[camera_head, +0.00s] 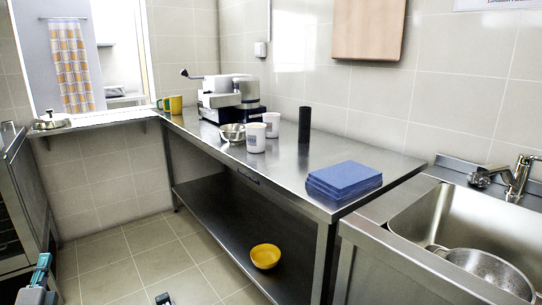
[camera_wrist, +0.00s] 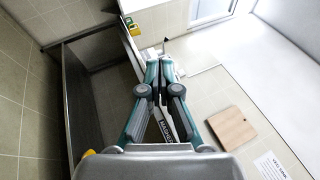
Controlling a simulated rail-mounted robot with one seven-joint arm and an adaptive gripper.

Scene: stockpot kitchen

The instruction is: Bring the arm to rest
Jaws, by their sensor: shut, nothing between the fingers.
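My gripper (camera_wrist: 158,62) shows in the wrist view with its teal and grey fingers closed together. Nothing is between the fingertips. It is in free air, apart from the surfaces around it. The steel worktable (camera_head: 285,180) stands along the wall in the head view, and no part of my gripper touches it.
On the worktable are blue cloths (camera_head: 344,179), a black cylinder (camera_head: 304,125), white mugs (camera_head: 255,138), a metal bowl (camera_head: 232,133) and a machine (camera_head: 228,100). A yellow bowl (camera_head: 265,256) sits below. A board (camera_head: 369,28) hangs above.

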